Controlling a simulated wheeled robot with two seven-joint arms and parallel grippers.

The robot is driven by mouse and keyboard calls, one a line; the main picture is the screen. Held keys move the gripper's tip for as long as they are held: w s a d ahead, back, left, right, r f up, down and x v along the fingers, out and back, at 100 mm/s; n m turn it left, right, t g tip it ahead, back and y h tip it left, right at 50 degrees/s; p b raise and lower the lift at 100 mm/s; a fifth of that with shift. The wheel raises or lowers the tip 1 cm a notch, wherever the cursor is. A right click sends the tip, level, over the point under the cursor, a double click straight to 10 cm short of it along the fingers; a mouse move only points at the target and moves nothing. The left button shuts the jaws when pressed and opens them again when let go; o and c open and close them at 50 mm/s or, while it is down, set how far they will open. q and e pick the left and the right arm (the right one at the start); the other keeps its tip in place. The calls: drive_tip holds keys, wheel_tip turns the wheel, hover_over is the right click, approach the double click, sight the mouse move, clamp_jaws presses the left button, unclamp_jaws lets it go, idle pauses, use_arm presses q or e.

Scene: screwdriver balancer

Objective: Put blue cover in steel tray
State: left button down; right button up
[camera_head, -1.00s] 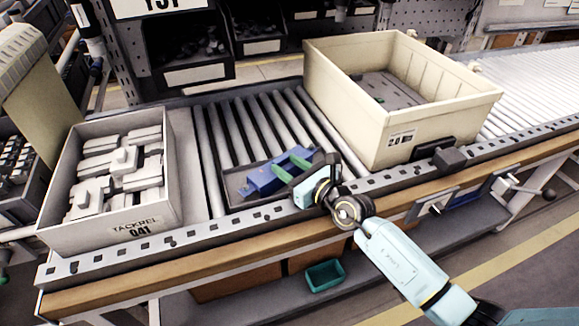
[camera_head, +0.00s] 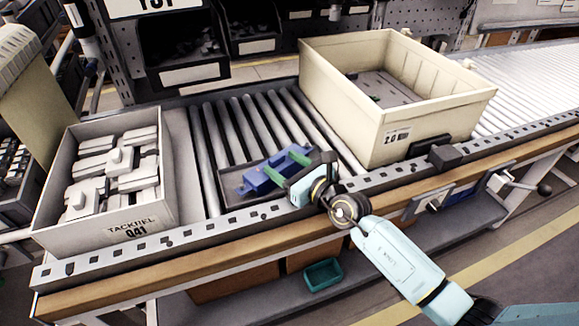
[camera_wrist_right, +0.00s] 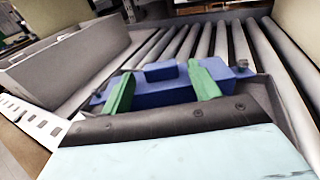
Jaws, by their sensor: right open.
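The blue cover (camera_head: 258,183) lies at a slant in or just over the shallow dark grey steel tray (camera_head: 229,194) on the rollers. My right gripper (camera_head: 284,168) is over it, its two green fingers spread apart. In the right wrist view the blue cover (camera_wrist_right: 160,96) spans the space between the fingers (camera_wrist_right: 162,80), with its ends reaching past them. The fingers are open at the cover; whether they touch it I cannot tell. The cover's underside and part of the tray are hidden. My left gripper is not in view.
A grey box (camera_head: 126,225) with several pale parts stands left of the tray. A large cream bin (camera_head: 375,115) stands to the right on the conveyor. Bare rollers (camera_head: 232,135) lie behind the tray. A perforated metal rail (camera_head: 170,245) runs along the front.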

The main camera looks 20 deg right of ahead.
drive_tip(key=shift+s+a+f+g, duration=0.1)
drive_tip(key=shift+s+f+g, duration=0.05)
drive_tip(key=shift+f, duration=0.25)
drive_tip(key=shift+s+a+f+g, duration=0.1)
drive_tip(key=shift+f+g, duration=0.05)
drive_tip(key=shift+f, duration=0.2)
drive_tip(key=shift+s+d+r+p, duration=0.35)
drive_tip(key=shift+s+r+p, duration=0.1)
drive_tip(key=shift+p, duration=0.2)
drive_tip(key=v, duration=0.7)
drive_tip(key=p+v, duration=0.1)
drive_tip(key=v, duration=0.2)
drive_tip(key=shift+s+d+r, duration=0.25)
drive_tip(key=shift+r, duration=0.05)
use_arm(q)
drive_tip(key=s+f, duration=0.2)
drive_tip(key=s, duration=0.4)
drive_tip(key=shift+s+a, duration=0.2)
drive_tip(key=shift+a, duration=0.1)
